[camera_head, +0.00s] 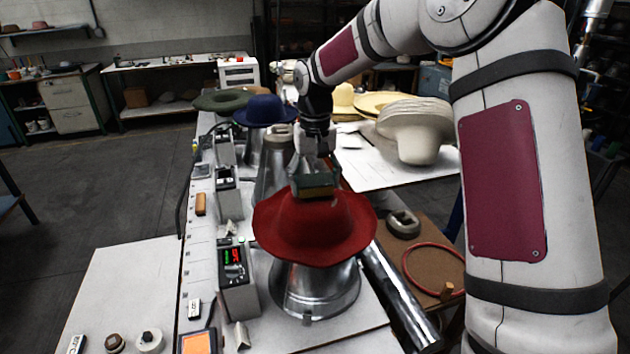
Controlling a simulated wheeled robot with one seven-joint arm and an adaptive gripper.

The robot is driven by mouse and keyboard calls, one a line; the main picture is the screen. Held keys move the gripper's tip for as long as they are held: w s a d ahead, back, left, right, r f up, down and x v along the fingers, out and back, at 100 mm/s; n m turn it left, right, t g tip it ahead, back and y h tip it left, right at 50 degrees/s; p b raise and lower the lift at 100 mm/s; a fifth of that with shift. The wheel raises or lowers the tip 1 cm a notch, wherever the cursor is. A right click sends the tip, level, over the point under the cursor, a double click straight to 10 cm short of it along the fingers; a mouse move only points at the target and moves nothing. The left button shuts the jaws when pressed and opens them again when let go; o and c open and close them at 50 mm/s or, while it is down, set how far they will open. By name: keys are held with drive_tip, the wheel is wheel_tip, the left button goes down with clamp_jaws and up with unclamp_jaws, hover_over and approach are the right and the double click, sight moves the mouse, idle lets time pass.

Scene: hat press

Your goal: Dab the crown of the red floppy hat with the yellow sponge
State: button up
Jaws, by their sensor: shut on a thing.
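The red floppy hat (292,235) sits on a shiny metal form (315,292) in the middle of the bench, brim spread around it. My gripper (315,178) points down over the hat's crown and is shut on the yellow sponge (317,192). Only the sponge's dull yellow edge shows; the fingers cover much of it. The sponge is at the top of the crown in the picture. I cannot tell whether it touches the felt or is just above it.
A blue hat (264,109) and a green hat (222,101) stand behind on the left. Stacked cream hats (418,122) lie back right. A control box with lit digits (236,277) is left of the red hat. A metal tube (400,298) and red ring (434,270) are right.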

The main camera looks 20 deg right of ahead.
drive_tip(key=shift+f, duration=0.55)
idle(1.2)
drive_tip(key=shift+r, duration=0.1)
drive_tip(key=shift+r, duration=3.45)
drive_tip(key=shift+f, duration=0.1)
drive_tip(key=shift+f, duration=2.85)
drive_tip(key=shift+f+b, duration=0.3)
drive_tip(key=shift+f, duration=0.35)
drive_tip(key=shift+r, duration=0.15)
drive_tip(key=shift+r, duration=3.45)
